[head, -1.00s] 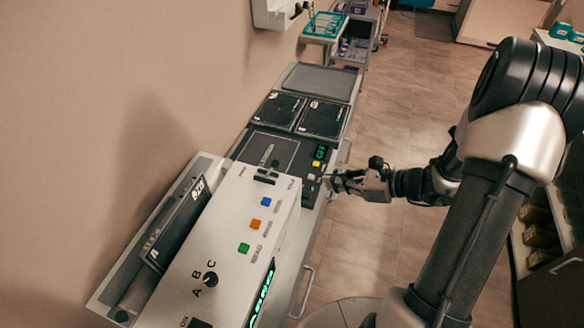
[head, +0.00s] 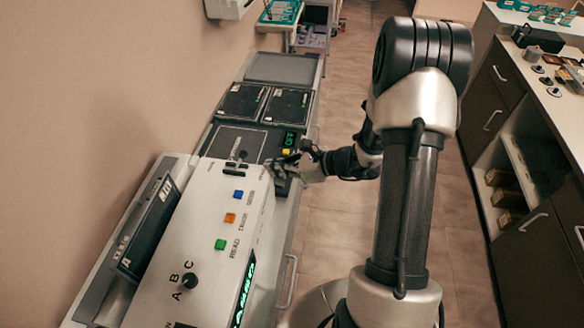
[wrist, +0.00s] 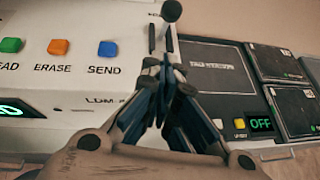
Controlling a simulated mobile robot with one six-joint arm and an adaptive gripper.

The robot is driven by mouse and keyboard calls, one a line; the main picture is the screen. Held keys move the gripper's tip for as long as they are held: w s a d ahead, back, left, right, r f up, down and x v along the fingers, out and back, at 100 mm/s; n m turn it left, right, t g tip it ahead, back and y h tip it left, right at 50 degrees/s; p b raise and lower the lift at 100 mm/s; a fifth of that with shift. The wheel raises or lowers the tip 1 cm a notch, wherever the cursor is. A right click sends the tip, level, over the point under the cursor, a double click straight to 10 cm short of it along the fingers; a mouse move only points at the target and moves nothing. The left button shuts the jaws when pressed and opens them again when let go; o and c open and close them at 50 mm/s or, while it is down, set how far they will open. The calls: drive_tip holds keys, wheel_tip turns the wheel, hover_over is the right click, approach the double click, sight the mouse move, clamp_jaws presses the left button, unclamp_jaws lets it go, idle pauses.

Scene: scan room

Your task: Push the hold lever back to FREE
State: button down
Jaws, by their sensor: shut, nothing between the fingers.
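The hold lever (wrist: 171,13) is a black stick with a ball knob, standing in a slot on the white console (wrist: 80,22). In the head view the lever (head: 239,156) shows small and dark at the console's far end. The labels by its slot are too small or cut off to read. My gripper (wrist: 163,66) is shut and empty, its fingertips just below the lever's foot in the wrist view. I cannot tell whether they touch it. In the head view my gripper (head: 276,167) is at the right side of the console's far end.
Blue SEND (wrist: 107,48), orange ERASE (wrist: 59,47) and green READ (head: 220,244) buttons sit on the console. A dial (head: 189,281) marked A, B, C is nearer. A dark panel with a green OFF display (wrist: 260,124) and a yellow button (wrist: 245,161) lies beyond it.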

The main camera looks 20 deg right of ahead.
sight(240, 161)
drive_tip(key=shift+w+a+r, duration=0.25)
drive_tip(key=shift+w+a, duration=0.5)
drive_tip(key=shift+a, duration=0.05)
drive_tip(key=shift+w+a+r, duration=0.25)
drive_tip(key=shift+w+a, duration=0.5)
drive_tip(key=shift+a, duration=0.05)
drive_tip(key=shift+r, duration=0.1)
drive_tip(key=shift+w+a+r+g+h+p, duration=0.1)
drive_tip(key=shift+a+r+g+h+p, duration=0.2)
drive_tip(key=shift+p, duration=0.25)
